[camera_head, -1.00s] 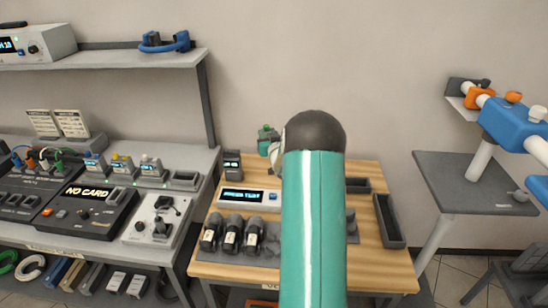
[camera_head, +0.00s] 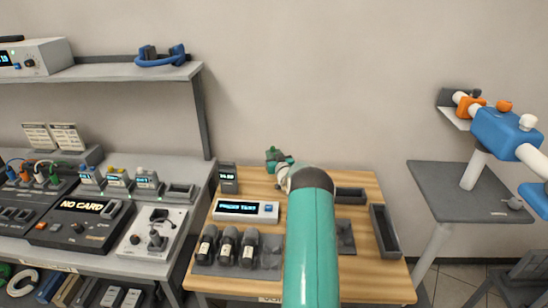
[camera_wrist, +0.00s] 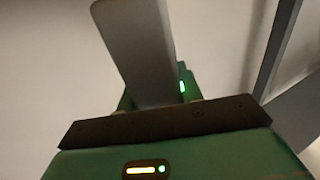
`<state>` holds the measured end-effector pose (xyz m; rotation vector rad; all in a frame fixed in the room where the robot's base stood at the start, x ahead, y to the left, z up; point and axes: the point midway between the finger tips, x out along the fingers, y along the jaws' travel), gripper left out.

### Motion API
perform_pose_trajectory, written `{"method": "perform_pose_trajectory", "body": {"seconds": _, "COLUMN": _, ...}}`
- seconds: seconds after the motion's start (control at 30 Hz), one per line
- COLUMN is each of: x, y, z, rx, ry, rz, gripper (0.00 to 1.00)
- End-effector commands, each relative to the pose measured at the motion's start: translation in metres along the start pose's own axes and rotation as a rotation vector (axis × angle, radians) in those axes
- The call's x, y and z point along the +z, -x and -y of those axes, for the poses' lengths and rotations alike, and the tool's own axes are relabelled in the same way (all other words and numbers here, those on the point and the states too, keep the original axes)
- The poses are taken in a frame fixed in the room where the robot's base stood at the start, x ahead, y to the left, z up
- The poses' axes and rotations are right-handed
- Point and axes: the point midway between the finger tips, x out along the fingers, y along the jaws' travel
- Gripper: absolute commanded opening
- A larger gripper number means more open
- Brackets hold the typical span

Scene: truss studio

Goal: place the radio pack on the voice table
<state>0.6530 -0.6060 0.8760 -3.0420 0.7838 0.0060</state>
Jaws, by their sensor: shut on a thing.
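The voice table (camera_head: 362,272) is the wood-topped table in the middle of the head view. My gripper (camera_head: 278,156) is over its back part, partly hidden behind my teal arm. In the wrist view my gripper (camera_wrist: 150,100) is shut on a plain grey slab, which looks like the radio pack (camera_wrist: 135,45). The slab stands out from between green parts, one with a small green light. In the head view the held pack cannot be made out. It appears above the table; any contact is hidden.
On the table are a dark upright box with a display (camera_head: 228,178), a white display unit (camera_head: 245,210), several dark microphones (camera_head: 228,245) and empty trays (camera_head: 388,238). The left desk (camera_head: 128,262) is crowded. A grey stand (camera_head: 450,205) with a blue arm is at the right.

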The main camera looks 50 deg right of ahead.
Motion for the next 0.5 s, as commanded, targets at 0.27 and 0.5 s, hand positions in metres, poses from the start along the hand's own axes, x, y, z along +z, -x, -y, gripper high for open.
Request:
{"method": "perform_pose_trajectory", "body": {"seconds": 0.27, "x": 0.0069, "y": -0.0002, "z": 0.0000, "rx": 0.000, "ry": 0.001, "rz": -0.003, "gripper": 0.04}}
{"method": "perform_pose_trajectory", "body": {"seconds": 0.5, "x": 0.0124, "y": -0.0002, "z": 0.0002, "rx": 0.000, "ry": 0.000, "rz": -0.003, "gripper": 0.04}}
